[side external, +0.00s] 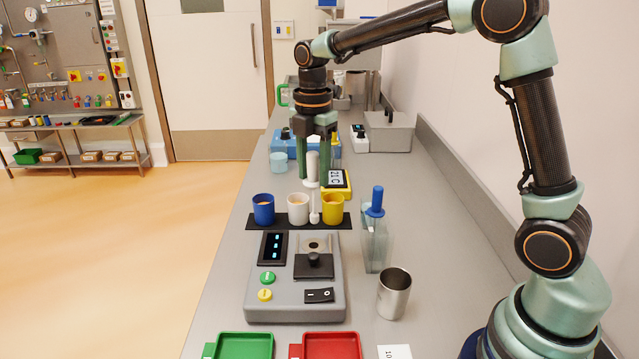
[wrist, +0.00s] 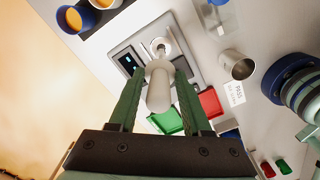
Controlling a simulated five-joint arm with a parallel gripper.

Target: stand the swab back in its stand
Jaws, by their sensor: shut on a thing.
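My gripper (side external: 313,160) is shut on the white swab (side external: 313,174), with a green finger on each side of its handle. The swab hangs upright, its round head down, and overlaps the gap between the white and yellow cups in the side view. In the wrist view, the swab (wrist: 159,92) sits between the fingertips of my gripper (wrist: 160,75), pointing away from the camera. An open steel cup (side external: 394,293) stands at the front right of the bench and also shows in the wrist view (wrist: 236,66). I cannot tell whether it is the swab's stand.
Blue (side external: 263,211), white (side external: 298,211) and yellow (side external: 333,211) cups stand in a row on a black strip. A grey device (side external: 293,305) is in front. A clear container (side external: 375,250) with a blue-handled tool stands right. Green (side external: 245,346) and red (side external: 332,346) trays lie nearest.

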